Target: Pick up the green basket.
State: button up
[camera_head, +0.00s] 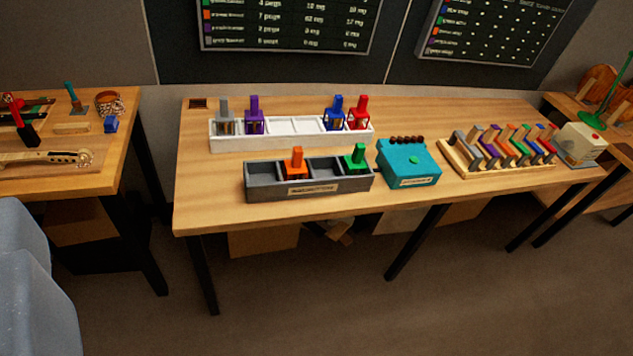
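The green basket (357,158) stands upright in the right end compartment of a dark grey divided tray (265,189) on the middle table. Its lower part is hidden by the tray's front wall. An orange basket (295,163) stands in the same tray, left of the green one, with an empty compartment between them. My gripper's fingers do not show in this view. A grey-blue rounded shape at the lower left may be part of my body.
Behind is a white tray (285,142) with grey, purple, blue and red baskets. Right of the green basket are a teal box (410,172) and a wooden rack (500,170) of coloured slabs. The middle table's (215,210) front edge and the floor before it are clear.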

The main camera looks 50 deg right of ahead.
aim_at(355, 162)
jog(key=u, duration=0.15)
jog(key=k, duration=0.3)
jog(key=u, duration=0.1)
jog(key=i, duration=1.3)
jog(key=z, duration=1.35)
jog(key=i, duration=1)
jog(key=z, duration=0.8)
jog(key=k, duration=0.7)
jog(key=z, duration=0.2)
jog(key=i, duration=0.75)
jog(key=u, duration=0.1)
